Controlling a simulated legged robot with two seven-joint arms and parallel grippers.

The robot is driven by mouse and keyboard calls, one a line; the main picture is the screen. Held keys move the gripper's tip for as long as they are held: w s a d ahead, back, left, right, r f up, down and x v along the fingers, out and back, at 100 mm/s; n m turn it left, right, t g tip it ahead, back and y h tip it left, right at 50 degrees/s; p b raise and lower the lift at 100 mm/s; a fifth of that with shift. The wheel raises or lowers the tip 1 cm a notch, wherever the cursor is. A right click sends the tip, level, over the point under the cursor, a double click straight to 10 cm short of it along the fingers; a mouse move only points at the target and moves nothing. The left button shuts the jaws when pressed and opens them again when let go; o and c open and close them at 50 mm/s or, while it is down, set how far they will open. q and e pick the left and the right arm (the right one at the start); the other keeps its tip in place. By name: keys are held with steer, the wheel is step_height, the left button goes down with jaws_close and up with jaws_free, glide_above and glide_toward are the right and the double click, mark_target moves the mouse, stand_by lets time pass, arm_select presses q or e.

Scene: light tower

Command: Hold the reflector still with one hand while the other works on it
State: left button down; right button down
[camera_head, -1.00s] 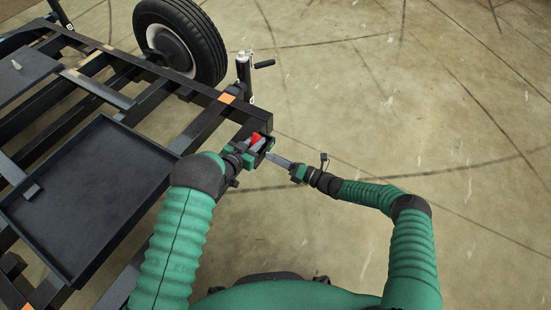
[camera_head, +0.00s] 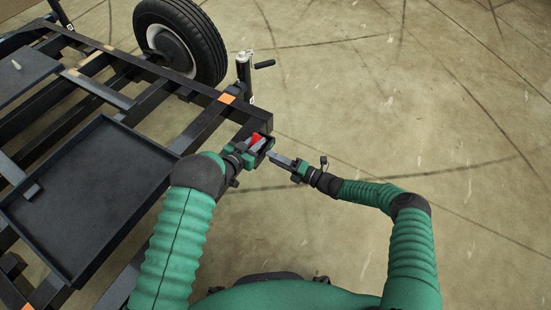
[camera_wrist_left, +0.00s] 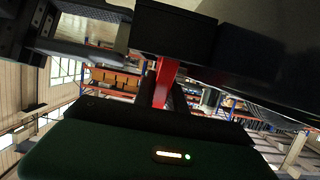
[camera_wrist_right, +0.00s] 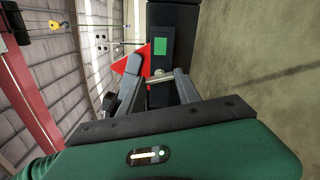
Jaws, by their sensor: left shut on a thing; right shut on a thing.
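The red reflector (camera_head: 256,138) is at the corner of the dark trailer frame. My left gripper (camera_head: 260,143) is shut on it. In the left wrist view the reflector (camera_wrist_left: 165,80) shows as a narrow red strip between the dark fingers. In the right wrist view it is a red triangle (camera_wrist_right: 130,62), partly hidden by a grey finger. My right gripper (camera_head: 278,159) is just to the right of the left one, pointing at it. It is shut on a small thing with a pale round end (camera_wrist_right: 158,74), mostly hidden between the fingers. Whether this touches the reflector, I cannot tell.
The trailer frame (camera_head: 205,125) fills the left side, with a dark tray (camera_head: 90,200) in it. A wheel (camera_head: 185,38) and a jack with a crank (camera_head: 244,75) stand beyond. The concrete floor (camera_head: 400,110) to the right is clear.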

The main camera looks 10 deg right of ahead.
steer(key=shift+w+d+f, duration=0.1)
steer(key=shift+d+f, duration=0.05)
steer(key=shift+d, duration=0.2)
arm_select(q)
steer(key=shift+d, duration=0.1)
arm_select(e)
steer(key=c, duration=1)
jaws_free()
steer(key=shift+o, duration=0.8)
arm_select(q)
steer(key=shift+d, duration=0.1)
arm_select(e)
steer(key=shift+a, duration=0.1)
steer(key=v, duration=1.2)
arm_select(q)
steer(key=c, duration=1.3)
jaws_free()
